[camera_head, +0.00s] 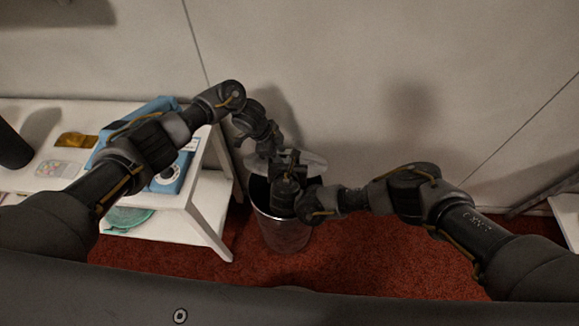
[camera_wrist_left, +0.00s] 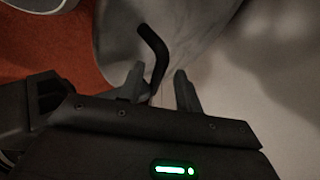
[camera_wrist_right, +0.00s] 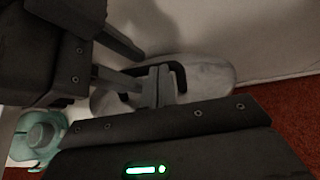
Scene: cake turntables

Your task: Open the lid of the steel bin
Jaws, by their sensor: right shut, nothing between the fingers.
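The steel bin (camera_head: 283,236) stands on the red floor, with part of its dark opening showing. Its grey lid (camera_head: 314,162) is tilted up at the back of the rim; the lid also fills much of the right wrist view (camera_wrist_right: 210,78). A black bent handle (camera_wrist_left: 152,45) sits on the lid. My left gripper (camera_wrist_left: 160,86) is open, its fingers apart around the handle's near end; whether they touch it is unclear. My right gripper (camera_wrist_right: 158,86) is shut and empty in front of the lid and handle, close to the left gripper. In the head view my arms hide part of bin and lid.
The wall is close behind the bin. Red carpet (camera_head: 365,262) is free to the right.

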